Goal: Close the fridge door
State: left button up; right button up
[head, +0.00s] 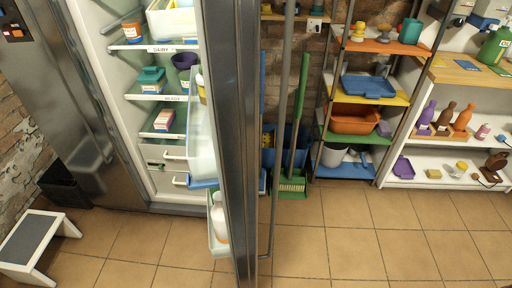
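The fridge door (233,130) stands wide open and swings out toward me, seen nearly edge-on in the middle of the head view. Its long vertical bar handle (278,130) is on the right side of the door. Door bins (201,140) on its inner side hold a white bottle (219,218) and other items. The fridge (128,120) is open to the left, with labelled shelves holding several boxes and containers. Neither of my grippers is in view.
A white step stool (36,243) stands on the floor at lower left, near a black bin (64,186). A green broom (294,175) leans behind the door. A colourful shelf rack (368,95) and a white shelf unit (440,160) line the right. The tiled floor (380,250) at front right is clear.

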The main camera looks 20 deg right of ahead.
aim_at(228, 32)
jog(key=i+l+u, duration=0.1)
jog(key=l, duration=0.3)
jog(key=i+l+u, duration=0.15)
jog(key=l, duration=0.25)
jog(key=i+l+u, duration=0.1)
jog(key=l, duration=0.3)
jog(key=i, duration=0.1)
